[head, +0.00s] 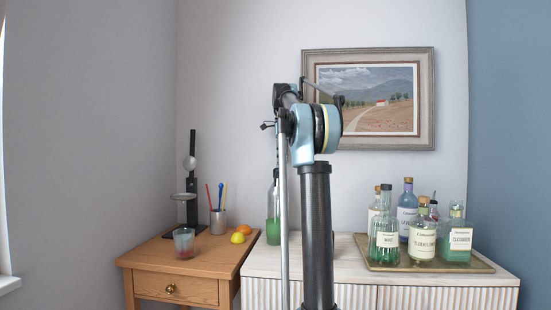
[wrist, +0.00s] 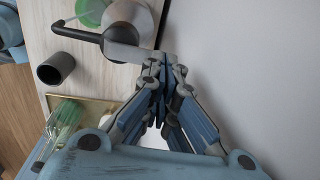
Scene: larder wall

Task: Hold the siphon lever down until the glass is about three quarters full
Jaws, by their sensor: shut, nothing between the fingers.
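In the wrist view, a siphon's grey head (wrist: 130,24) shows at the top, with a curved black spout (wrist: 82,34) reaching left. A grey lever-like piece (wrist: 124,52) runs from it toward my fingertips. My gripper (wrist: 163,70) is shut and empty, its tips at the end of that piece; I cannot tell whether they touch. A round green shape (wrist: 92,10) lies beside the head; I cannot tell if it is a glass or the siphon's body. In the head view, a bottle with green liquid (head: 273,228) stands partly behind my arm, which hides my gripper.
A dark open cylinder (wrist: 55,68) stands on the pale sideboard (wrist: 36,30). A brass tray (head: 482,267) holds several bottles at right. The wall is close to my gripper's right.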

